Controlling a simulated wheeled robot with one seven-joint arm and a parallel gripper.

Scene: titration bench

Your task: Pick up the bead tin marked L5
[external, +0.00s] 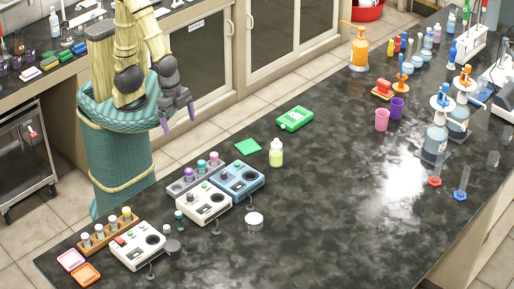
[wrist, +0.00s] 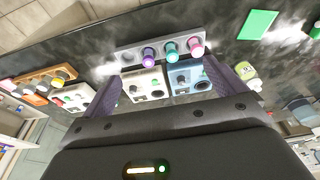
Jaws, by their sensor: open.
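No label reading L5 is legible in either view, so I cannot tell for sure which thing is the bead tin. A small round white-topped container (external: 254,219) stands on the dark bench in front of the blue instrument. A small round grey one (external: 172,245) stands beside the left white instrument. My gripper (external: 178,115) is open and empty, raised at the bench's far edge, well apart from both. In the wrist view my two purple fingers (wrist: 165,70) are spread, with instruments seen between them.
A grey rack (external: 196,174) of capped vials stands behind a white instrument (external: 204,207) and a blue one (external: 240,180). A wooden vial rack (external: 108,232) is at left. A yellow-green bottle (external: 276,153) and a green container (external: 295,119) stand farther right. The bench's middle is clear.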

